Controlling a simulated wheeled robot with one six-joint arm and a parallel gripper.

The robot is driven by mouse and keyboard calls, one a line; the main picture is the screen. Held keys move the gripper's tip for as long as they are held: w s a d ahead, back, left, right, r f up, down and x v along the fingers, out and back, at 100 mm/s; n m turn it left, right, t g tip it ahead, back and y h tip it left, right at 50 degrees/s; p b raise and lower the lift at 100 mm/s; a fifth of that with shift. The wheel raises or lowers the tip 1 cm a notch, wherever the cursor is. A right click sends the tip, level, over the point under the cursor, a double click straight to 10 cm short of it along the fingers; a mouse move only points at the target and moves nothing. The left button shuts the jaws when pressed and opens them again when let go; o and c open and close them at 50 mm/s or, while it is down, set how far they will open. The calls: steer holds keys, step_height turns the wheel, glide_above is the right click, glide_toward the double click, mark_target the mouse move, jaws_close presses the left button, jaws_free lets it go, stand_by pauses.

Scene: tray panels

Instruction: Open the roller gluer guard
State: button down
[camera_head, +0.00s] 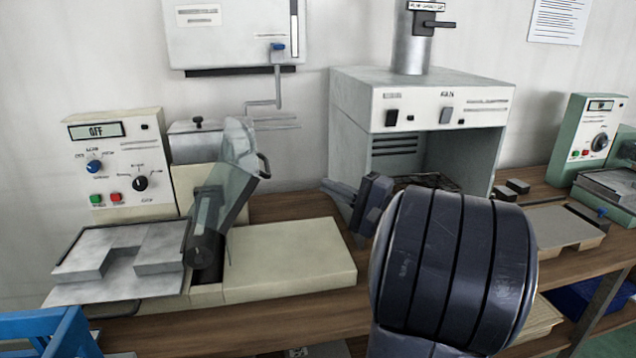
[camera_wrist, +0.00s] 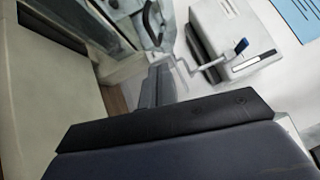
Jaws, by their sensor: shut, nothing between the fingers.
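The roller gluer (camera_head: 290,262) is the cream machine at the left of the bench in the head view. Its clear guard (camera_head: 232,160) stands steeply tilted above the dark roller (camera_head: 203,245), with its upper end leaning right. A black handle (camera_head: 264,166) sits on the guard's right side; the handle also shows at the top of the wrist view (camera_wrist: 152,20). My gripper (camera_head: 328,187) is shut and empty, to the right of the handle and apart from it. In the wrist view, my gripper (camera_wrist: 158,68) points toward the guard and wall.
A grey fume cabinet (camera_head: 345,120) with a pipe stands close behind my gripper. A wall box (camera_head: 235,35) with a blue-knobbed lever hangs above the gluer. A metal tray (camera_head: 120,255) projects at the gluer's left. A green machine (camera_head: 590,135) stands far right.

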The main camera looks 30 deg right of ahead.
steer(key=shift+s+d+f, duration=0.1)
steer(key=shift+s+d, duration=0.05)
steer(key=shift+s, duration=0.2)
steer(key=shift+w, duration=0.1)
